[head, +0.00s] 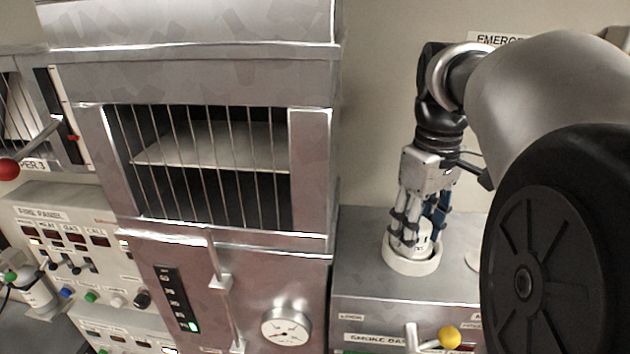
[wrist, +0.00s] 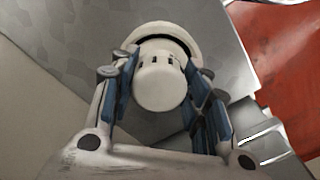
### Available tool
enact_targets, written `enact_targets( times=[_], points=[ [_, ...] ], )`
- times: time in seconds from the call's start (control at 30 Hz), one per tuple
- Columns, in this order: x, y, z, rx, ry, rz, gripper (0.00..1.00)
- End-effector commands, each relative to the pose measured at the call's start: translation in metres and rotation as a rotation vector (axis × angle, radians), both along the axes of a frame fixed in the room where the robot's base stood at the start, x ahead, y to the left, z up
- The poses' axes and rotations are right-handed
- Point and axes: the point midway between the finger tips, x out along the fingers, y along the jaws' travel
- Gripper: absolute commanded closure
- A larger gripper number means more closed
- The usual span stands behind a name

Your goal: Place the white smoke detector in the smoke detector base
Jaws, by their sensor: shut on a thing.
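The white smoke detector (head: 407,238) is between the fingers of my gripper (head: 416,228), which is shut on it. It is a white rounded body with small dark slots, and it also shows in the wrist view (wrist: 160,82) between the blue-padded fingers (wrist: 160,105). The smoke detector base (head: 411,265) is a white ring on the metal bench top. In the wrist view the base (wrist: 184,31) shows behind the detector, with a dark gap along its upper edge. The detector is over or inside the ring; I cannot tell whether it is seated.
A barred metal cabinet (head: 215,165) with a gauge (head: 286,328) stands to the left. Part of another white round thing (head: 473,258) shows right of the base, mostly hidden by my arm.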

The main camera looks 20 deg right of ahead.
Motion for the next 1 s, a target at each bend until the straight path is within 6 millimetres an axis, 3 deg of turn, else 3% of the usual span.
enact_targets(
  times=[0.13, 0.17, 0.43, 0.77, 1.0],
  points=[
    [0.000, 0.000, -0.004, 0.000, 0.000, 0.000, 0.83],
    [0.000, 0.000, -0.003, 0.000, 0.000, 0.000, 0.56],
    [0.000, 0.000, -0.003, 0.000, 0.000, 0.000, 0.38],
    [0.000, 0.000, -0.002, 0.000, 0.000, 0.000, 0.37],
    [0.001, -0.001, 0.027, -0.003, -0.003, 0.000, 0.37]
  ],
)
